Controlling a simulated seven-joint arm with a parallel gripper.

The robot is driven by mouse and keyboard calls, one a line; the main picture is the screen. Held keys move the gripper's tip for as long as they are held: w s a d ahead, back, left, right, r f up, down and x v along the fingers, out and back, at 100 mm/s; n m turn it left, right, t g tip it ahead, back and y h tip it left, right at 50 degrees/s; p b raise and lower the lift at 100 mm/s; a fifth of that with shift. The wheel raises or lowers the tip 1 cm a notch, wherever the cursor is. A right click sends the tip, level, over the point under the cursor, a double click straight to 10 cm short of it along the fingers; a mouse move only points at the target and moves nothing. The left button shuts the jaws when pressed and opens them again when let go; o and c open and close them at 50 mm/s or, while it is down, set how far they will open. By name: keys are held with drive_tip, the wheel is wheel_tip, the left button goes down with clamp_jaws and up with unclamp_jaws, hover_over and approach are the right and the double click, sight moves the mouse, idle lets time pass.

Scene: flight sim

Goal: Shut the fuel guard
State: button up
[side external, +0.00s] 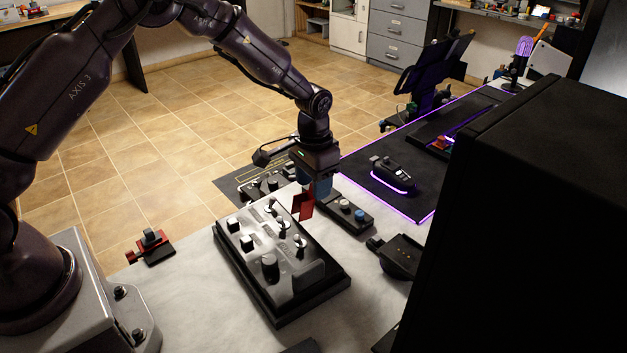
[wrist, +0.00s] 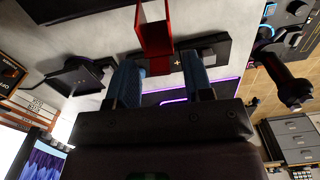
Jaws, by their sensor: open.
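The red fuel guard (side external: 303,204) stands raised at the far right edge of the dark switch panel (side external: 335,287). My gripper (side external: 318,194) is just behind and beside the guard, pointing down. In the wrist view my gripper (wrist: 162,74) has its two blue fingers apart with nothing gripped between them. The red guard (wrist: 154,38) shows just ahead of the gap between the fingertips. I cannot tell whether a finger touches it. The switch under the guard is hidden in the side view.
The panel carries several toggles and knobs close to my gripper. A small box with a blue knob (side external: 361,215) stands to its right. A mouse (side external: 392,174) lies on a purple-lit mat (side external: 420,202). A red-based device (side external: 152,247) stands left. A large black block (side external: 530,220) fills the right.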

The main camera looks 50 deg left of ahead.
clamp_jaws()
